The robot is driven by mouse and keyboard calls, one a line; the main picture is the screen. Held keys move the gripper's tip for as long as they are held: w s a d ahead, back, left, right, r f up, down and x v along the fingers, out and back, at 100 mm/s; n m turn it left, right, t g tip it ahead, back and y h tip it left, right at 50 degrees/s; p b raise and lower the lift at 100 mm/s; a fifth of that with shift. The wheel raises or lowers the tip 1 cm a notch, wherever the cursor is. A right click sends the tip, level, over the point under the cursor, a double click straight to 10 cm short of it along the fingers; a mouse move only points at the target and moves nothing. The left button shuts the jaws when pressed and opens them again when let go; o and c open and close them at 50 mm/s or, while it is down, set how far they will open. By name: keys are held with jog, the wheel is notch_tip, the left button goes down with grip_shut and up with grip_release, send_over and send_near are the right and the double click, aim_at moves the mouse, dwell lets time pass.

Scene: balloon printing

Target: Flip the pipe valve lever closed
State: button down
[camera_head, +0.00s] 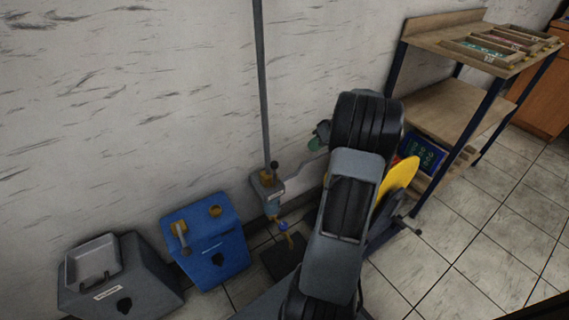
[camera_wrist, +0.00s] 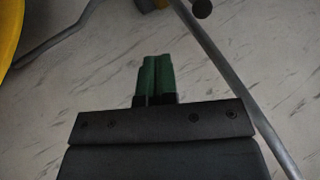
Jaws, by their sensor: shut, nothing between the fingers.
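A thin grey vertical pipe (camera_head: 262,90) runs down the wall to a grey fitting (camera_head: 268,184). A dark knob (camera_head: 275,165) stands at the top of the fitting, and blue and brass parts (camera_head: 283,227) hang below it. I cannot tell which part is the valve lever or how it is set. My gripper (camera_head: 317,143) is right of the pipe, near the wall, partly hidden by my arm. In the wrist view its green fingers (camera_wrist: 155,75) are shut and empty. A grey pipe (camera_wrist: 230,90) passes to their right, apart from them, with a dark round knob (camera_wrist: 202,8) above.
A blue box (camera_head: 208,255) and a grey box (camera_head: 140,280) stand on the floor at left. A yellow disc (camera_head: 402,175) is right of my arm. A wooden shelf unit (camera_head: 440,105) stands at right. The tiled floor (camera_head: 460,250) at lower right is clear.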

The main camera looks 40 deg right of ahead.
jog(key=b, duration=0.4)
send_near(274, 175)
jog(key=w+d+f, duration=0.1)
jog(key=w+f, duration=0.1)
jog(key=w, duration=0.1)
jog(key=shift+w+a, duration=0.25)
jog(key=shift+a, duration=0.3)
jog(key=shift+a, duration=0.1)
